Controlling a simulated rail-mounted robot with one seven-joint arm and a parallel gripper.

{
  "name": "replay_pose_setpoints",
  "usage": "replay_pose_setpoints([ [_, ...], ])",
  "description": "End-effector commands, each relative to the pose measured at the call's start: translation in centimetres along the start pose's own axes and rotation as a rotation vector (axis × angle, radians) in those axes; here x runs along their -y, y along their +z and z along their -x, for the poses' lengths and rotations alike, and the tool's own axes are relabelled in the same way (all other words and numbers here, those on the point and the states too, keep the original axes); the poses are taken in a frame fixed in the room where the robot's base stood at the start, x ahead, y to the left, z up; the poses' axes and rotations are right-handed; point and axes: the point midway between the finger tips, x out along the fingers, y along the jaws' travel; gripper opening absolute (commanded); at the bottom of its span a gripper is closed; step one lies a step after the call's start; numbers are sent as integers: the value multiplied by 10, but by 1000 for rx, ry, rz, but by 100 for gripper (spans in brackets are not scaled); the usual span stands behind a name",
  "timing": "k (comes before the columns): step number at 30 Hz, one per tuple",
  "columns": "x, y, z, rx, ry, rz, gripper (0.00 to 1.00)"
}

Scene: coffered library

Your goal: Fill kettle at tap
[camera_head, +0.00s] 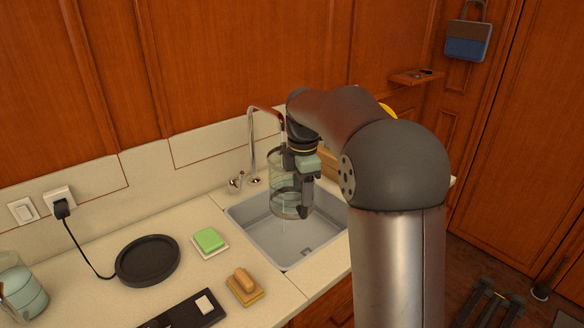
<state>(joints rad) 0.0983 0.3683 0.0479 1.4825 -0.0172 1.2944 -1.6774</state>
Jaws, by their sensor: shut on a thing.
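A clear glass kettle (284,201) hangs over the sink (260,232), roughly upright. Its outline shows greenish, and I cannot tell how much water it holds. My gripper (306,185) is shut on the kettle from its right side, and the fingers partly hide it. The chrome tap (252,140) arches from the back of the counter, and its spout end comes down at the kettle's top. A thin pale line below the kettle looks like water falling into the sink. The tap handle (237,182) stands left of the tap's base.
A round black kettle base (148,260) is on the counter, its cord running to a wall socket (60,199). A green sponge (209,240), a wooden brush (243,285) and a black tray (182,312) lie left of the sink. A glass jar (20,288) stands far left.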

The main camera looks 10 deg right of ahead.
Motion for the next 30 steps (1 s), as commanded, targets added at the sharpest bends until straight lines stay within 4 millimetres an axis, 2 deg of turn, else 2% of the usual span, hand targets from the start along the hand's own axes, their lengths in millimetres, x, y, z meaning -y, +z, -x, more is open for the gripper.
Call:
replay_pose_setpoints([
  [7, -18, 0, 6, 0, 3, 1, 0],
  [24, -80, 0, 7, -1, 2, 1, 0],
  [30, -94, 0, 5, 0, 4, 1, 0],
])
